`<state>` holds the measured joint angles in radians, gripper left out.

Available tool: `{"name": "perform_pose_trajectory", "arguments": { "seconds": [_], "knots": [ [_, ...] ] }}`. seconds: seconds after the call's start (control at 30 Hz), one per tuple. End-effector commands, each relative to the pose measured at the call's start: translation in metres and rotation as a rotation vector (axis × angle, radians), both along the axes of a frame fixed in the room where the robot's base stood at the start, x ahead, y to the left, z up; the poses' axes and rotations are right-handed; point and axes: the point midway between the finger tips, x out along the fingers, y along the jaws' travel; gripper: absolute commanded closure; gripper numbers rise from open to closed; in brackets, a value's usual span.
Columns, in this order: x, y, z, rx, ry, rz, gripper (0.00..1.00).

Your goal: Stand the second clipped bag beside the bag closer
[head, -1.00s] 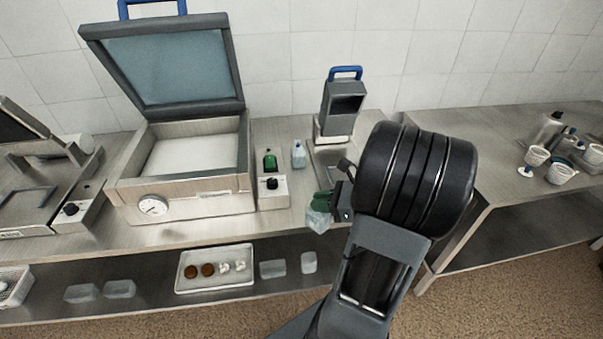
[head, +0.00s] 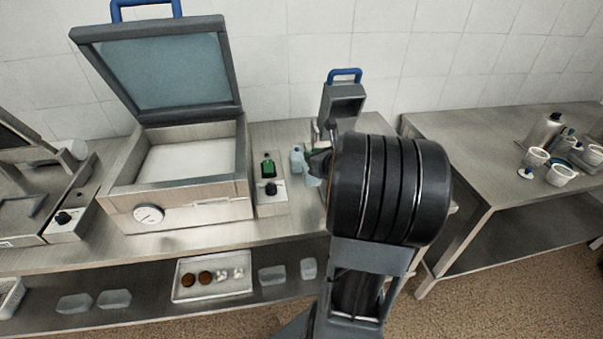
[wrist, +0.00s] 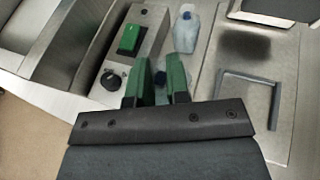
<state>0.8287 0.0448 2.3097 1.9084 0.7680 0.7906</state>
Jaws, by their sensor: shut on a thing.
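My gripper (head: 318,168) is shut on a pale, translucent bag (head: 312,181) and holds it near the right side of the green-switch box. In the wrist view the green fingers (wrist: 159,80) have the bag between them, mostly hidden. Another pale bag with a blue clip (wrist: 185,30) stands upright just beyond the fingers; it also shows in the head view (head: 297,158). What looks like the bag closer (head: 341,104), a grey upright device with a blue handle, stands right of that bag. My arm hides its lower part; its metal plate (wrist: 245,75) shows in the wrist view.
A box with a green switch and black knob (head: 269,186) stands left of the bags. A large open-lidded chamber (head: 185,205) is further left. The shelf below bears a tray (head: 212,293) and clear containers (head: 272,276). A second table (head: 470,150) is at the right.

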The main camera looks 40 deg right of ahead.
Motion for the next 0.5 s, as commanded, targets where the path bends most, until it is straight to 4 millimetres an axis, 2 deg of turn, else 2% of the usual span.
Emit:
{"name": "perform_pose_trajectory", "arguments": {
  "seconds": [0.03,0.2,0.5],
  "knots": [
    [0.008,0.001,-0.014,0.006,0.005,0.001,1.0],
    [0.027,0.002,-0.036,0.003,0.004,0.002,1.0],
    [0.04,0.003,-0.051,0.001,0.002,0.005,1.0]
  ]
}}
